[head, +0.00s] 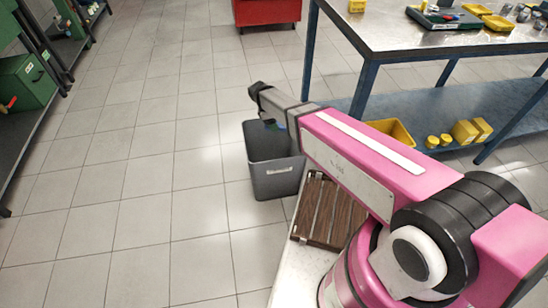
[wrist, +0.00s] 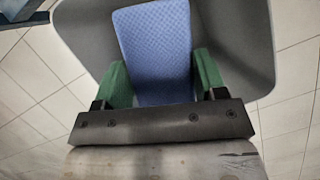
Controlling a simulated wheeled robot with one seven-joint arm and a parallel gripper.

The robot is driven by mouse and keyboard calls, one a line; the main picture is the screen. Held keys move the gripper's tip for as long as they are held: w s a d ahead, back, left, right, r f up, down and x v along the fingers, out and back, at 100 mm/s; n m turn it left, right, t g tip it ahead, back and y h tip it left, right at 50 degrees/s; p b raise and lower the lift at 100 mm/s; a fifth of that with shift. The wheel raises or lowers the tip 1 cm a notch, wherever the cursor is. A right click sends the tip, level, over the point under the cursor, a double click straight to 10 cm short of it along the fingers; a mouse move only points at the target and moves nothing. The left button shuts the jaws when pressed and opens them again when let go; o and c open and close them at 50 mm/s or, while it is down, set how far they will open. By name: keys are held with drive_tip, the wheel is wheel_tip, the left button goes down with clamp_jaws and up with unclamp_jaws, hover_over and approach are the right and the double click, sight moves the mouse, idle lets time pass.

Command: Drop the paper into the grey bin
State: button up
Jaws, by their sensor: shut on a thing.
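The paper (wrist: 152,45) is a blue, finely patterned sheet in the wrist view. My gripper (wrist: 162,78) is shut on it, with a green finger on each side. The grey bin (wrist: 255,60) shows behind and around the paper in the wrist view, its opening beneath my gripper. In the head view the grey bin (head: 275,180) stands upright on the tiled floor with a pale label on its front. My arm reaches over its top there, and the gripper is mostly hidden, with only a small bluish-green patch showing at the bin's mouth.
A blue-legged workbench (head: 400,42) with yellow trays stands at the right, with yellow containers on its lower shelf. A red cabinet (head: 266,12) stands at the back. A green box (head: 26,82) sits on a left shelf. The floor left of the bin is clear.

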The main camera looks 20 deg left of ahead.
drive_tip(key=shift+f, duration=2.85)
drive_tip(key=o, duration=1)
drive_tip(key=shift+o, duration=0.2)
drive_tip(key=v, duration=1.1)
drive_tip(key=shift+d, duration=0.1)
drive_tip(key=shift+s, duration=0.1)
